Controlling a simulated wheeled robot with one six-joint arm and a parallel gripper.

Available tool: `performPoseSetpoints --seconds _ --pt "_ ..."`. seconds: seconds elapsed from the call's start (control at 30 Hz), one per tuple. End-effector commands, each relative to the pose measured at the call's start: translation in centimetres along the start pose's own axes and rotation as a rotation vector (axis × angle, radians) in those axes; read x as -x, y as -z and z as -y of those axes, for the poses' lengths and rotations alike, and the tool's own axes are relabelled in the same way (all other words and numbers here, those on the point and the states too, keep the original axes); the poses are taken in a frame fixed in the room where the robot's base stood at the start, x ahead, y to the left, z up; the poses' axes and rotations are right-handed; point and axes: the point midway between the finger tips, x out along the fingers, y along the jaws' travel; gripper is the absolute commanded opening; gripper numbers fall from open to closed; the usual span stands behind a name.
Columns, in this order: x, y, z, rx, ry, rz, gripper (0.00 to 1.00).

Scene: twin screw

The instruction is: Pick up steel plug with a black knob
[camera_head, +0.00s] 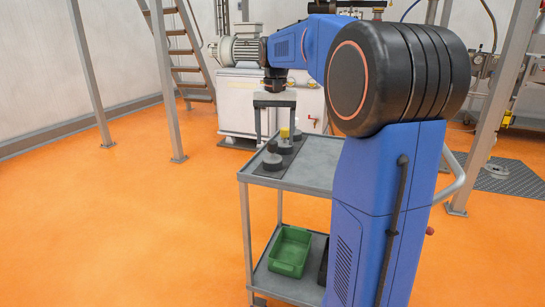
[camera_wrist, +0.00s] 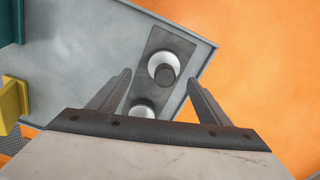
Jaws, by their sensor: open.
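A steel plug with a black knob (camera_wrist: 165,72) stands on a dark plate (camera_wrist: 180,42) in the wrist view. A second similar round plug (camera_wrist: 143,105) is nearer my gripper and partly hidden by its body. My gripper (camera_wrist: 160,77) is open and empty, its two fingers on either side of the plate in the picture. In the head view my gripper (camera_head: 275,128) points down over the cart's far left end. Small dark round parts (camera_head: 272,162) show below it on the plate. I cannot tell there which is which.
The plate lies along the edge of a grey cart top (camera_head: 316,165). A yellow part (camera_head: 285,133) stands near the parts; yellow (camera_wrist: 14,100) and teal (camera_wrist: 10,22) pieces edge the wrist view. A green bin (camera_head: 290,250) sits on the lower shelf. Orange floor surrounds the cart.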

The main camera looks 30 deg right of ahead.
Motion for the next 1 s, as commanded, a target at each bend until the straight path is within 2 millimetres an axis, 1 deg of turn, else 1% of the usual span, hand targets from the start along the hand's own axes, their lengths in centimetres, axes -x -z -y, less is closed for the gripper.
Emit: performPoseSetpoints --seconds 0.17,0.3,0.4,0.53,0.77,0.8,0.87,0.9,0.97,1.0 --pt "-1.4 -0.3 0.3 0.001 -0.001 0.002 0.72" --pt "-3.4 -0.6 0.8 0.0 -0.001 0.002 0.72" --pt "-4.5 -0.5 0.7 0.0 -0.001 0.002 0.72" --pt "-5.2 -0.5 0.8 0.0 0.0 0.0 0.72" --pt "-5.3 -0.5 0.8 0.0 0.0 0.0 0.72" --pt "-5.3 -0.5 0.8 0.0 0.0 0.0 0.62" --pt "-5.3 -0.5 0.8 0.0 0.0 0.0 0.48" --pt "-5.3 -0.5 0.8 0.0 0.0 0.0 0.38" --pt "-5.3 -0.5 0.8 0.0 0.0 0.0 0.24" --pt "-5.3 -0.5 0.8 0.0 0.0 0.0 0.21"
